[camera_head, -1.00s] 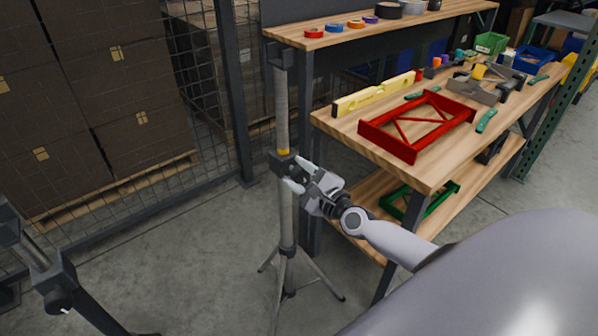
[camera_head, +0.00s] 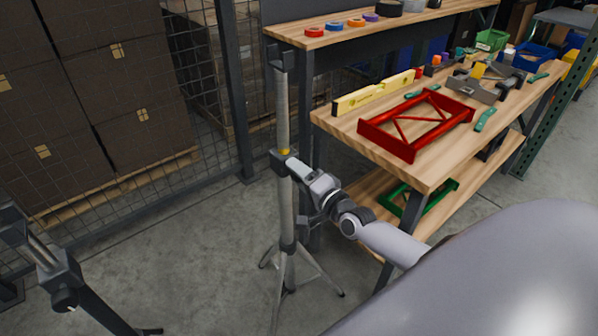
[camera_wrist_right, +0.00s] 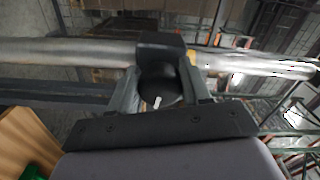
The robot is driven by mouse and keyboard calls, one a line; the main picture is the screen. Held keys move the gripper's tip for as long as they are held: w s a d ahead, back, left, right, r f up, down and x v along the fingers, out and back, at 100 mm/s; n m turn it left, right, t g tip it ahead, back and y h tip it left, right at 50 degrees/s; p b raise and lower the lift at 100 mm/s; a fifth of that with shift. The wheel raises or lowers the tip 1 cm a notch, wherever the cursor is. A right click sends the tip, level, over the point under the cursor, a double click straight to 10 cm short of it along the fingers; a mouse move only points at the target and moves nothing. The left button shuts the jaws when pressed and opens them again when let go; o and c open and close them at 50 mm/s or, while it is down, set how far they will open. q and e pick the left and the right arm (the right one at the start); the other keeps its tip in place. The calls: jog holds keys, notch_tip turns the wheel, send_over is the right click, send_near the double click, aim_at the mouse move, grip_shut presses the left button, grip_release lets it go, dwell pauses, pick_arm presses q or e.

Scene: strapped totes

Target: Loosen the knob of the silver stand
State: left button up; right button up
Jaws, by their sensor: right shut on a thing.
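The silver stand (camera_head: 284,215) stands upright on tripod legs in front of the workbench, with a dark clamp collar and a yellow band at mid-height. My right gripper (camera_head: 291,166) is at that collar, coming from the right. In the right wrist view the silver tube (camera_wrist_right: 90,52) runs across the picture. There the black round knob (camera_wrist_right: 160,86), with a white mark, sits between the two fingers of my right gripper (camera_wrist_right: 163,92), which are shut on it. In the head view the gripper hides the knob. My left gripper is not in view.
The workbench (camera_head: 350,140) stands close on the right, with a red frame (camera_head: 415,125) and a yellow level (camera_head: 373,93) on it. A dark stand with a knob (camera_head: 64,298) is at lower left. Mesh fencing and boxes (camera_head: 110,90) stand behind. Floor is free between the stands.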

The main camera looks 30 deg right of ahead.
jog(key=n+p, duration=0.1)
jog(key=n, duration=0.3)
jog(key=shift+n, duration=0.3)
jog(key=n+p, duration=0.1)
jog(key=n, duration=0.2)
jog(key=shift+f+n, duration=0.1)
jog(key=shift+n, duration=0.2)
jog(key=n, duration=0.4)
jog(key=shift+f+p, duration=0.1)
jog(key=shift+p, duration=0.25)
jog(key=shift+n, duration=2)
jog(key=shift+d+f, duration=0.1)
jog(key=o, duration=1)
jog(key=shift+s+d+p, duration=0.15)
jog(key=shift+s, duration=1.65)
jog(key=shift+s+d+p, duration=0.15)
jog(key=shift+s, duration=1.65)
